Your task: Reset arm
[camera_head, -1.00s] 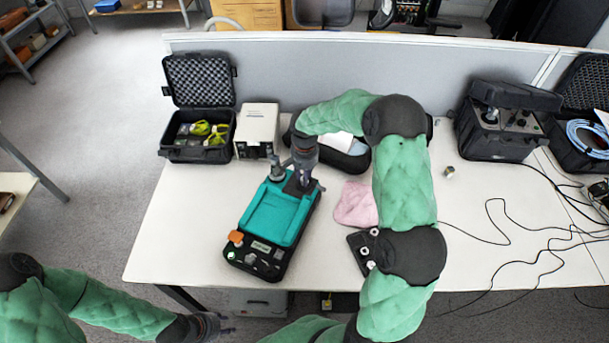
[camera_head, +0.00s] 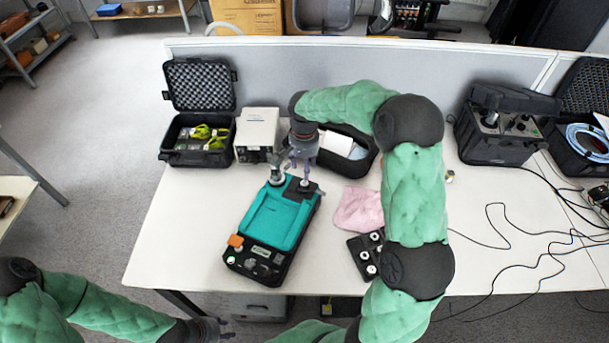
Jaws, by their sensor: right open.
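My right arm, in green padding with black joints, reaches over the table from the bottom right. Its gripper (camera_head: 304,176) points down at the upper right corner of the teal-topped black device (camera_head: 272,217). The right gripper is open; I cannot tell whether a finger touches the device. A small grey cylindrical part (camera_head: 277,176) stands at the device's top edge, just left of the gripper. My left gripper (camera_head: 222,331) is low at the bottom edge, in front of the table and away from everything on it; its fingers are too small to read.
A white box (camera_head: 257,130) and an open black case (camera_head: 198,102) stand at the back left. A pink cloth (camera_head: 358,208) and a black tray with white knobs (camera_head: 361,256) lie right of the device. A black control case (camera_head: 505,125) and loose cables fill the right side.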

